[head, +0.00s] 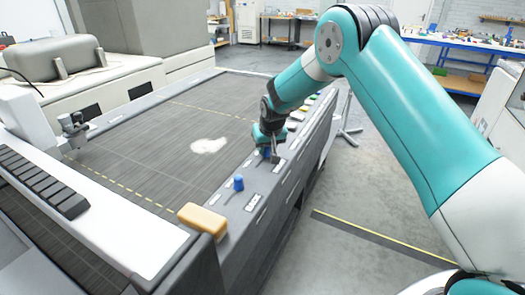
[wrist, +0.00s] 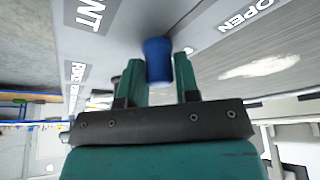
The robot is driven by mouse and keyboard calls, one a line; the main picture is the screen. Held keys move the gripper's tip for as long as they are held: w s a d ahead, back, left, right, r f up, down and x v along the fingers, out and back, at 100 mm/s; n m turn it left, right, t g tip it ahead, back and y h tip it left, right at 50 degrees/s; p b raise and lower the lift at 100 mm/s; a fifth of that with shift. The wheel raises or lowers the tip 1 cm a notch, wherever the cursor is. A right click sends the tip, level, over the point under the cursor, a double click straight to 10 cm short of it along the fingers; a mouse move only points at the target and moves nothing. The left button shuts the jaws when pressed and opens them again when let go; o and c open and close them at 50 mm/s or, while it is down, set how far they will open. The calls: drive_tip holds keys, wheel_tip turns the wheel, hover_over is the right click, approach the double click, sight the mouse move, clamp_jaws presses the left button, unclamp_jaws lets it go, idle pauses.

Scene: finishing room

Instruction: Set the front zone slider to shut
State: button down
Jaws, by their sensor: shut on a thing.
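The front zone slider shows as a blue knob (wrist: 157,60) in the wrist view, standing up from a grey control strip. My gripper (wrist: 159,82) is shut on this knob, one green finger on each side. Lettering ending in "NT" (wrist: 90,15) is to the left of the knob, and the word "OPEN" (wrist: 245,20) is to the right. In the head view my gripper (head: 268,150) is low over the strip (head: 225,207), and a little blue shows beneath it. The slot under the knob is mostly hidden, so I cannot tell the slider's exact position.
A second blue knob (head: 238,183) stands nearer on the same strip, with a tan block (head: 202,220) beyond it at the near corner. A dark flat bed (head: 150,150) with a white patch (head: 208,146) lies left of the strip. Open floor (head: 350,200) is to the right.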

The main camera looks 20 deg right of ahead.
drive_tip(key=c, duration=0.9)
unclamp_jaws()
drive_tip(key=shift+w+d, duration=0.25)
drive_tip(key=shift+d, duration=0.05)
drive_tip(key=shift+a, duration=0.1)
drive_tip(key=shift+s+r, duration=0.1)
drive_tip(key=shift+r, duration=0.05)
drive_tip(key=shift+s+r, duration=0.15)
drive_tip(key=shift+r, duration=0.15)
drive_tip(key=b+v, duration=0.3)
drive_tip(key=v, duration=1.3)
drive_tip(key=shift+s+r, duration=0.2)
drive_tip(key=shift+r, duration=0.05)
